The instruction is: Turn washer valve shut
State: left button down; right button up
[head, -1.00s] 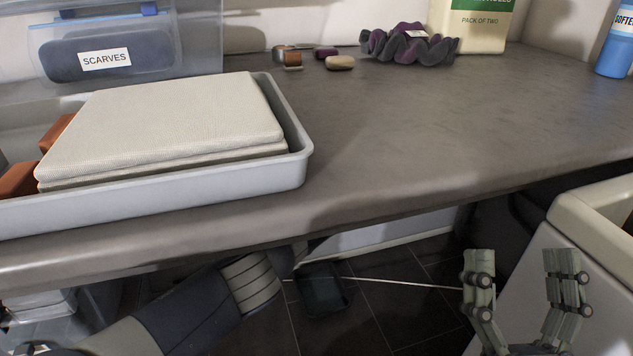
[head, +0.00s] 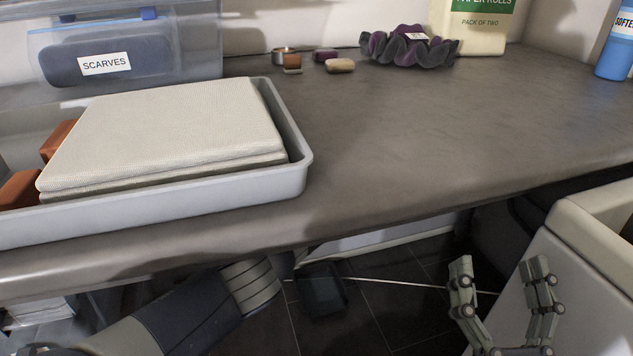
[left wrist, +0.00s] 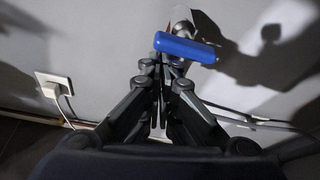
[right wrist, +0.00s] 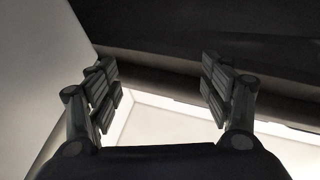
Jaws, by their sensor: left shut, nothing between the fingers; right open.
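The washer valve's blue lever handle (left wrist: 185,47) shows in the left wrist view, just beyond the fingertips, on a metal fitting (left wrist: 183,22) at the wall. My left gripper (left wrist: 163,68) is shut with nothing in it, its tips close to the left end of the handle. I cannot tell whether they touch it. In the head view my left arm reaches under the counter and its gripper is hidden. My right gripper (head: 503,270) is open and empty in front of the counter at the lower right; it also shows in the right wrist view (right wrist: 160,80).
The counter (head: 400,150) overhangs my left arm. On it are a grey tray (head: 230,188) with folded cloth (head: 170,130), a scarves box (head: 190,45) and a scrunchie (head: 408,48). A plugged socket (left wrist: 52,87) and cables are on the wall.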

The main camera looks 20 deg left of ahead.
jog(key=shift+w+f+g, duration=0.4)
jog(key=shift+f+g, duration=0.1)
jog(key=shift+f, duration=0.25)
